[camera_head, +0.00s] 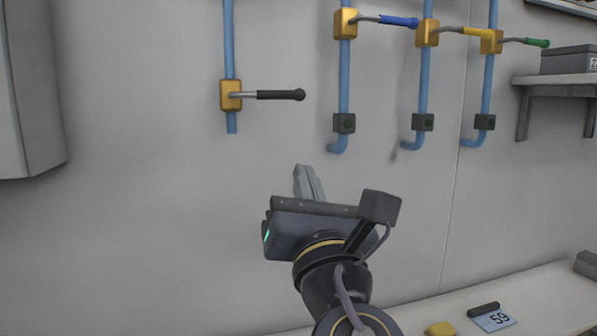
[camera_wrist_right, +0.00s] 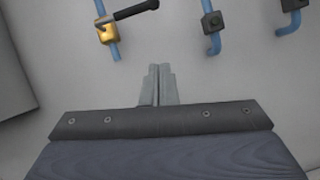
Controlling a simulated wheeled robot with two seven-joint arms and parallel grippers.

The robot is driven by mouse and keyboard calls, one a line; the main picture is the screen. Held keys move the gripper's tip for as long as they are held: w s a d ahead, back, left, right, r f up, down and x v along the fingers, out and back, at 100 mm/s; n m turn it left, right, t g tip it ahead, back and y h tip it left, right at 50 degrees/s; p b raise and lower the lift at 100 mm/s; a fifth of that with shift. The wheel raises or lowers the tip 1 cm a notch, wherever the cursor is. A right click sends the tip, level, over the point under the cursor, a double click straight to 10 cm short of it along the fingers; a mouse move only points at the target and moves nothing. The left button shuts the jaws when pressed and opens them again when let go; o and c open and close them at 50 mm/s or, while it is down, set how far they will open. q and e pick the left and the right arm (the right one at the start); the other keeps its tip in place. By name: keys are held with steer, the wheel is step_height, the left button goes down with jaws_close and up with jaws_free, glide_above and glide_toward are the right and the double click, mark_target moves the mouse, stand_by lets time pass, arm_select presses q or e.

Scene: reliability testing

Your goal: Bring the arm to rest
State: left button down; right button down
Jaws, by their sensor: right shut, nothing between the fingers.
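My right gripper (camera_head: 309,184) is in the lower middle of the head view, in front of the grey wall and below the pipe valves. Its fingers are shut with nothing between them. The shut fingers also show at the centre of the right wrist view (camera_wrist_right: 161,84), pointing toward the wall. They look apart from every valve and pipe. My left gripper is in neither view.
A black-handled valve (camera_head: 231,95) is on a blue pipe at upper left. Blue (camera_head: 398,21), yellow (camera_head: 478,32) and green (camera_head: 537,42) handles are at upper right. A grey cabinet (camera_head: 35,90) is at left. A bench (camera_head: 540,300) is at lower right.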

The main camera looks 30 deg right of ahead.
steer(key=shift+s+f, duration=0.1)
steer(key=shift+s, duration=0.1)
stand_by(0.4)
steer(key=s+d+f+m+g+y, duration=0.15)
steer(key=f+m+g, duration=0.3)
steer(key=f, duration=0.45)
steer(key=d+f+m+g+y, duration=0.1)
steer(key=d+f+m+g, duration=0.2)
steer(key=f+m, duration=0.5)
steer(key=s+d+f+m+g+y, duration=0.15)
steer(key=f+m+g, duration=0.25)
steer(key=f, duration=0.7)
steer(key=s+a+f+m+g+y, duration=0.4)
steer(key=s+a+f+m+y, duration=0.3)
steer(key=f+m, duration=0.4)
steer(key=a+m+y, duration=0.1)
steer(key=a+m, duration=0.1)
steer(key=m, duration=0.1)
steer(key=shift+s+a+f, duration=0.3)
steer(key=shift+f, duration=0.1)
